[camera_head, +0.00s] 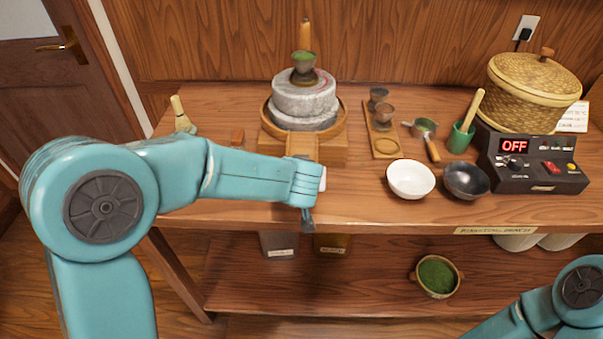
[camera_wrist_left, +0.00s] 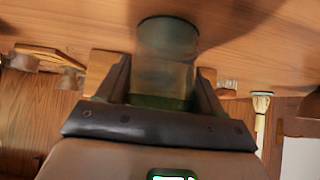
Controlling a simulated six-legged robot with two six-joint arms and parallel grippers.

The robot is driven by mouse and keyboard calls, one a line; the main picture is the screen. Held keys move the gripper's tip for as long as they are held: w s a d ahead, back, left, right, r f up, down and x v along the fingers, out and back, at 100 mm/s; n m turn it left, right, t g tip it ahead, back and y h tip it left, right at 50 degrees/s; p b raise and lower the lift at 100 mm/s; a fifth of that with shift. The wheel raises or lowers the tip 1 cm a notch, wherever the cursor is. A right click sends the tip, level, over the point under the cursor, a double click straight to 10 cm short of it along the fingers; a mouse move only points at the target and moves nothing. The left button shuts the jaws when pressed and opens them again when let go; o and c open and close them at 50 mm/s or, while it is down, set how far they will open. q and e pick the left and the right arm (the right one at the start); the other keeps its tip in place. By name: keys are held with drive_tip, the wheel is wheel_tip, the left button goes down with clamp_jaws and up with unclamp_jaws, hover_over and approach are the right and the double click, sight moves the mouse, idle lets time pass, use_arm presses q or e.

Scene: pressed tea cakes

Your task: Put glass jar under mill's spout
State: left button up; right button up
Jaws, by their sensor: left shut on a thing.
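The stone mill (camera_head: 304,98) stands on a wooden base at the back of the table. Its wooden spout (camera_head: 302,143) points toward me, with its front end partly behind my left arm. My left gripper (camera_head: 308,215) is at the table's front edge, in front of the mill. In the left wrist view, its two fingers (camera_wrist_left: 168,85) are shut on the glass jar (camera_wrist_left: 168,50), a clear greenish cylinder. In the head view the jar is mostly hidden by my gripper. I cannot tell whether it touches the table or how it lines up with the spout. My right gripper is out of frame.
A white bowl (camera_head: 411,179) and a black bowl (camera_head: 466,181) stand to the right. A wooden tray (camera_head: 386,146) with cups lies behind them. A control box (camera_head: 532,165) and lidded basket (camera_head: 533,91) are far right. A brush (camera_head: 181,115) stands left.

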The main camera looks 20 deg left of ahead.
use_arm(q)
drive_tip(key=shift+f, duration=0.2)
drive_tip(key=o, duration=0.8)
drive_tip(key=shift+w, duration=0.1)
drive_tip(key=o, duration=0.4)
drive_tip(key=shift+r, duration=0.1)
drive_tip(key=shift+r, duration=0.15)
drive_tip(key=v, duration=1.2)
